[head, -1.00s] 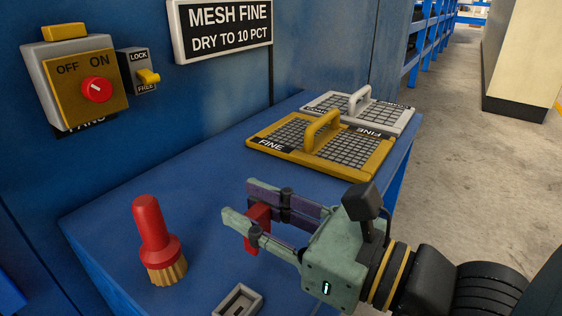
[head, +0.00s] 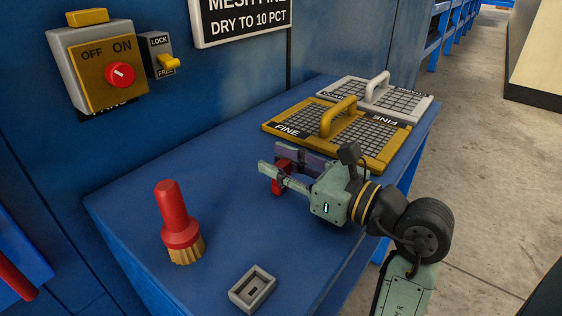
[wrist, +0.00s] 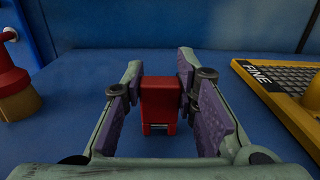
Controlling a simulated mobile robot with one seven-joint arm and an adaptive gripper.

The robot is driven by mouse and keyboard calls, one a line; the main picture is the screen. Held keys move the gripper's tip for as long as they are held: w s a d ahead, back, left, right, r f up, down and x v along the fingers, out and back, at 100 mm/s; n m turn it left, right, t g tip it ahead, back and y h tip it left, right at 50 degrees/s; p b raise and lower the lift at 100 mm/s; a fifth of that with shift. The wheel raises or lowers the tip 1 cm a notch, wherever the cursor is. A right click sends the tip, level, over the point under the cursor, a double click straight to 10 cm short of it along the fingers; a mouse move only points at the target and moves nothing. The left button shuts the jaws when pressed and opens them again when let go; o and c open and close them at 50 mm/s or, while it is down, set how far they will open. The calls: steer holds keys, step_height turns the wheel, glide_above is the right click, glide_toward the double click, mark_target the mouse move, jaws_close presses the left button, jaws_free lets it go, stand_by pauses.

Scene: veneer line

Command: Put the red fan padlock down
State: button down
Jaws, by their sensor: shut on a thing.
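The red padlock (head: 280,182) is a small red block held between the fingers of my gripper (head: 271,163). In the wrist view the padlock (wrist: 160,98) is upright, with a purple pad on each side of it. My gripper is shut on it over the blue bench, left of the yellow mesh frame. I cannot tell whether the padlock's underside touches the bench. The fan switch box (head: 109,68) with its red knob is on the blue wall, and a LOCK/FREE plate (head: 159,54) with a yellow lever is beside it.
The blue bench (head: 210,150) holds a red-handled brush (head: 175,215), a small grey slotted holder (head: 252,290), a yellow FINE mesh frame (head: 292,128) and a grey mesh frame (head: 421,104). Bare bench lies between the brush and the yellow frame.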

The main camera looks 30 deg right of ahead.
steer(key=shift+f+b, duration=0.2)
steer(key=shift+b, duration=0.1)
steer(key=c, duration=1.3)
jaws_free()
steer(key=shift+r, duration=0.1)
steer(key=shift+r+p, duration=0.25)
steer(key=shift+p, duration=0.2)
steer(key=b+v, duration=0.2)
steer(key=v, duration=1)
steer(key=shift+f+b, duration=0.15)
steer(key=shift+b, duration=0.25)
